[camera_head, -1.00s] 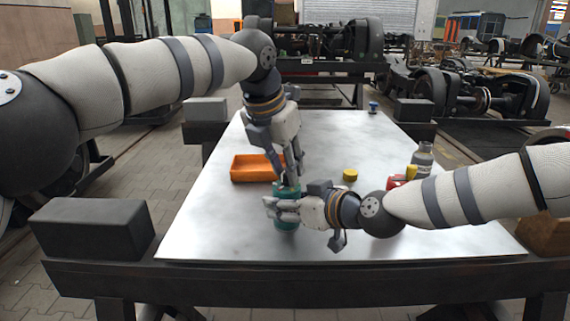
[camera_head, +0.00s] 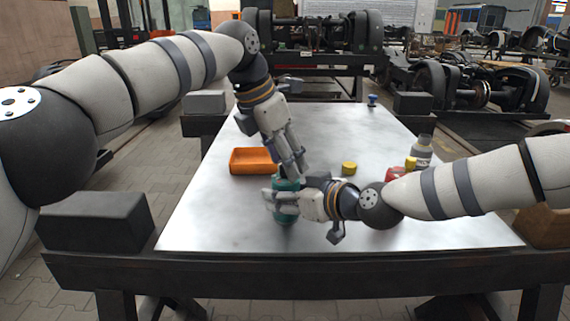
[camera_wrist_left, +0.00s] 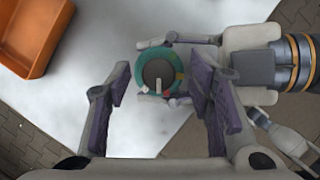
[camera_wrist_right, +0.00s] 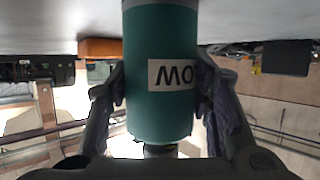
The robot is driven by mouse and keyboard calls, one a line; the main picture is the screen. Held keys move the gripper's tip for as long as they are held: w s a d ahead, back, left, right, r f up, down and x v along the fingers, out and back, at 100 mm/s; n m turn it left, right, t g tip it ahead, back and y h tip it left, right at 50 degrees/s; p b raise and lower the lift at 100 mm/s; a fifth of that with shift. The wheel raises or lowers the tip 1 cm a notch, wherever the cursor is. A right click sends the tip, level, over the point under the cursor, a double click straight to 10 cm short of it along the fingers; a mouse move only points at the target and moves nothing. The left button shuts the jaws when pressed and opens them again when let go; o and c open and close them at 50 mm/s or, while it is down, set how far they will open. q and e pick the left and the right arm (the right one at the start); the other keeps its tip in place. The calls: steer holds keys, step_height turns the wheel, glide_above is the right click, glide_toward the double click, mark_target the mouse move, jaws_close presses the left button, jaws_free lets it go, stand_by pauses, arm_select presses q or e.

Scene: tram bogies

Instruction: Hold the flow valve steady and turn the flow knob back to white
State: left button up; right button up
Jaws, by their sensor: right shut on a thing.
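The flow valve (camera_head: 287,217) is a teal cylinder near the front of the metal table. My right gripper (camera_head: 283,197) comes from the right and is shut around it. In the right wrist view the valve (camera_wrist_right: 160,110) appears upside down between both fingers, with a partly hidden white label. In the left wrist view the flow knob (camera_wrist_left: 157,71) is a grey disc with a pale pointer aimed toward the picture's bottom, between a white and a red mark; a yellow-orange mark lies right. My left gripper (camera_head: 294,171) is above the valve, its fingers spread on either side of the knob, not touching.
An orange tray (camera_head: 250,168) lies left of the valve. A yellow cap (camera_head: 349,168), a red object (camera_head: 394,174) and a grey bottle (camera_head: 422,151) are to the right. A small blue item (camera_head: 373,100) stands at the back. The table's rear middle is clear.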

arm_select(q)
steer(key=v, duration=1.2)
steer(key=w+d+f+n, duration=0.1)
steer(key=f, duration=0.2)
steer(key=w+d+f+n+y, duration=0.1)
steer(key=f+n, duration=0.1)
steer(key=f, duration=0.2)
steer(key=w+d+f+n+t, duration=0.1)
steer(key=d+f+n, duration=0.1)
steer(key=f, duration=0.2)
steer(key=shift+y, duration=0.3)
steer(key=shift+a, duration=0.1)
steer(key=shift+c, duration=0.5)
jaws_close()
steer(key=m+h, duration=0.1)
steer(key=m, duration=0.2)
steer(key=shift+m+g, duration=0.3)
steer(key=shift+m, duration=0.1)
